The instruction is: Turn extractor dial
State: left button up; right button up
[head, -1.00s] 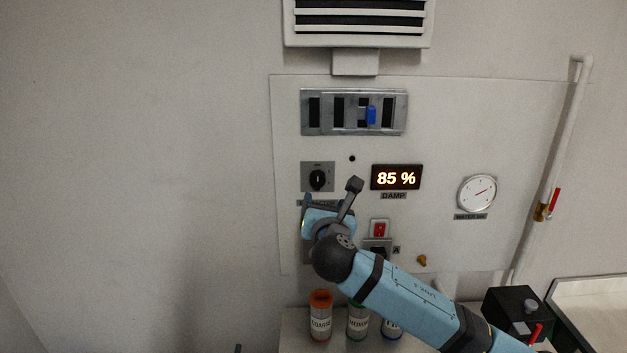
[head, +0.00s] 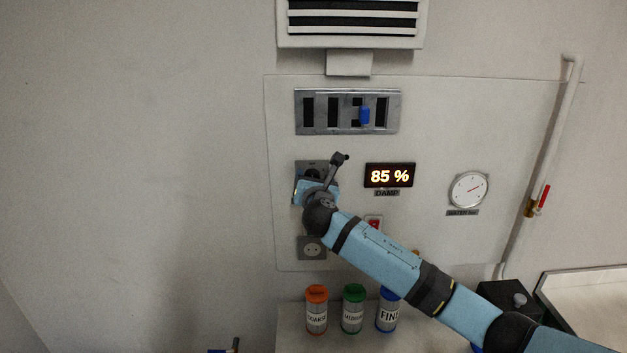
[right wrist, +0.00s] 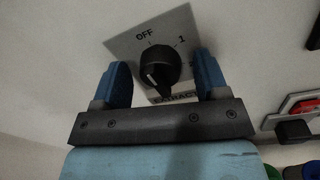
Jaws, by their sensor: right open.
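The extractor dial (right wrist: 160,68) is a round black knob on a grey plate marked OFF, 1 and a partly hidden figure, with a partly covered extractor label below. A white mark shows on the knob's lower left. My right gripper (right wrist: 165,80) is open, with one blue finger on each side of the knob and a visible gap at each side. Whether the fingers reach around the knob in depth is unclear. In the head view my right gripper (head: 314,187) covers the lower part of the dial (head: 312,173). My left gripper cannot be made out.
A lit display (head: 390,175) reads 85 % above a DAMP label. A slider panel (head: 347,111) is above the dial, a red switch (head: 373,222) and a socket (head: 312,248) below. Several labelled jars (head: 317,310) stand beneath. A gauge (head: 468,189) is at right.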

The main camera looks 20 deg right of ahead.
jog(key=c, duration=0.9)
